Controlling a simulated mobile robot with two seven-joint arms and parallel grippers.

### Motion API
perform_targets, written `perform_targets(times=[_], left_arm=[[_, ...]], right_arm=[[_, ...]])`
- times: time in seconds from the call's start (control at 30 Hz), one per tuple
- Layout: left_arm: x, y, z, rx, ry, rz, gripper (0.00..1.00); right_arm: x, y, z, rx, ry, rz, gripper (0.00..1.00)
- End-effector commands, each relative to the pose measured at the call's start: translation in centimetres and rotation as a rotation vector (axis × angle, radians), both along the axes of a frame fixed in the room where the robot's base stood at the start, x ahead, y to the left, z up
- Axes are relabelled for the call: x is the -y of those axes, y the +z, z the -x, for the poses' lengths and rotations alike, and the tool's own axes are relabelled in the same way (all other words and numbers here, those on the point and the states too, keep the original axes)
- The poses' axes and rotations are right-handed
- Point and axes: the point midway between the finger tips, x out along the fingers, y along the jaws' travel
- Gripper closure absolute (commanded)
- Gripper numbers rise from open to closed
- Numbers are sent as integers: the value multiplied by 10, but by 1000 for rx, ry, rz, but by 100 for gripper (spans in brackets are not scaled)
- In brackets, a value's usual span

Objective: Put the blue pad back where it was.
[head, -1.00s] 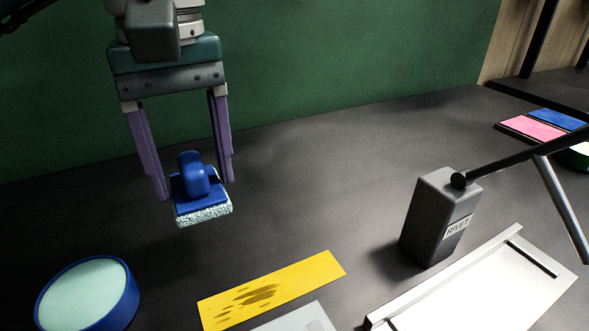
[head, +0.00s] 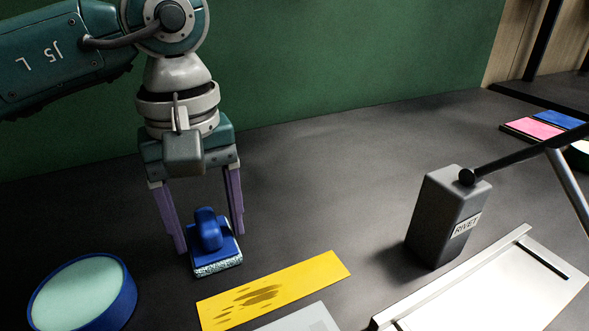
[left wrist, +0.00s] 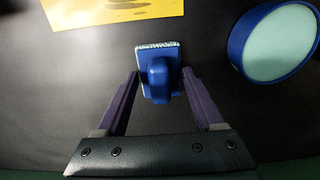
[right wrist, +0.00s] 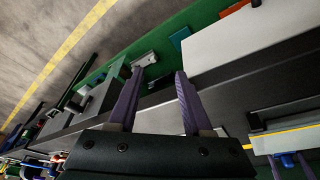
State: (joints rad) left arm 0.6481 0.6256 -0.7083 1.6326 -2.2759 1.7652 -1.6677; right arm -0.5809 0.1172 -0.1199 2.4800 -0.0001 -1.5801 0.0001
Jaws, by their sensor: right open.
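The blue pad (head: 217,255) has a blue knob handle and a speckled white-and-blue underside. The left wrist view shows the pad (left wrist: 160,88) between the fingertips (left wrist: 160,74). The pad is low, at or just above the dark table; I cannot tell whether it touches. A yellow sheet with dark smudges (head: 315,281) lies in front of it to the right. My right gripper (right wrist: 159,73) is open and empty in the right wrist view, away from the pad.
A round blue tub with a pale green top (head: 82,292) stands left of the pad. A grey container labelled RIVET (head: 440,222) and a white tray (head: 500,290) are at the right. Pink (head: 533,129) and blue squares lie far right. Dark table between pad and container is clear.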

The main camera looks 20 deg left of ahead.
Motion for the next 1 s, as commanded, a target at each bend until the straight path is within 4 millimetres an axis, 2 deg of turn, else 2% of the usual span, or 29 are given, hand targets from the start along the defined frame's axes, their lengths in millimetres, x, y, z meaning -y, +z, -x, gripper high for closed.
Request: perform_targets(times=[0.03,0.23,0.47,0.57,0.67,1.0], left_arm=[[0,0,0,0,0,0,24],[0,0,0,0,0,0,2],[0,1,0,0,0,0,2],[0,7,0,0,1,0,2],[-1,21,-2,6,1,-1,2],[0,96,-1,5,0,-1,2]], right_arm=[[0,0,0,0,0,0,50],[0,0,0,0,0,0,50],[0,1,0,0,0,0,50],[0,7,0,0,0,0,50],[0,7,0,0,1,0,50],[1,16,0,1,3,4,50]])
